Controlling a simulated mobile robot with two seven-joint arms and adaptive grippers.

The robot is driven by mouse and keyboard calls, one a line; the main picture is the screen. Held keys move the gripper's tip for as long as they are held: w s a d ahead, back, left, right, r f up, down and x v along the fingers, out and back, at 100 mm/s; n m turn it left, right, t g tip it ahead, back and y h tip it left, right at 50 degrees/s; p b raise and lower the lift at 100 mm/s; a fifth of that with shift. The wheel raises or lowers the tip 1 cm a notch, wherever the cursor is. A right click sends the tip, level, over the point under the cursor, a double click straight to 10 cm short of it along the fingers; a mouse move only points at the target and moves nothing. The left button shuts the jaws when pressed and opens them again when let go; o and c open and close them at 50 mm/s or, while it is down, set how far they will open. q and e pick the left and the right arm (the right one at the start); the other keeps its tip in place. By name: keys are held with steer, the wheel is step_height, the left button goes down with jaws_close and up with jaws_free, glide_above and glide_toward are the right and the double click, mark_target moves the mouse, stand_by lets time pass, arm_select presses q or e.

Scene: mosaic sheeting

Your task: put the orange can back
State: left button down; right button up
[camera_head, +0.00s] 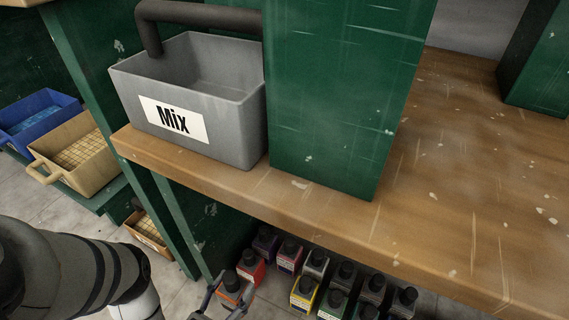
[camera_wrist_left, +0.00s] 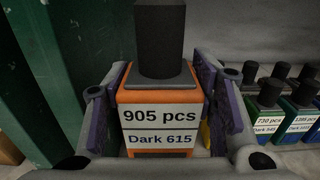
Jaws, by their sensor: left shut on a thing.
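The orange can (camera_wrist_left: 160,97) with a black cap stands upright between the fingers of my left gripper (camera_wrist_left: 158,110) in the left wrist view. Its label reads "905 pcs" and "Dark 615". The gripper is shut on it, with a purple-padded finger at each side. In the head view the orange can (camera_head: 231,283) shows at the bottom, partly hidden by the left gripper (camera_head: 232,298). It is in front of a red can (camera_head: 251,266). Whether it touches the shelf below cannot be told. My right gripper is not in view.
Several cans, among them a yellow one (camera_head: 303,295), stand in rows under the wooden bench (camera_head: 470,200). A grey "Mix" bin (camera_head: 190,100) sits on the bench beside a green post (camera_head: 335,100). A tan tray (camera_head: 75,153) and blue tray (camera_head: 40,118) are at the left.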

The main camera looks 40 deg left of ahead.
arm_select(q)
steer(key=w+f+b, duration=0.3)
steer(key=w+f, duration=0.1)
steer(key=w+d+f+b, duration=0.1)
steer(key=w+f+b, duration=0.2)
steer(key=w+f, duration=0.1)
steer(key=w+f+b, duration=0.3)
steer(key=w+f, duration=0.1)
steer(key=shift+w+d+f, duration=0.25)
steer(key=shift+d, duration=0.1)
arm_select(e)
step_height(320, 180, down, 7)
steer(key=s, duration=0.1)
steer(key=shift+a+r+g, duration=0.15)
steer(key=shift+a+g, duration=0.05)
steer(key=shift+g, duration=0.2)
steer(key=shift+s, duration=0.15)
arm_select(q)
steer(key=c, duration=1)
jaws_free()
steer(key=shift+f, duration=0.15)
steer(key=shift+o, duration=0.2)
steer(key=shift+s, duration=0.1)
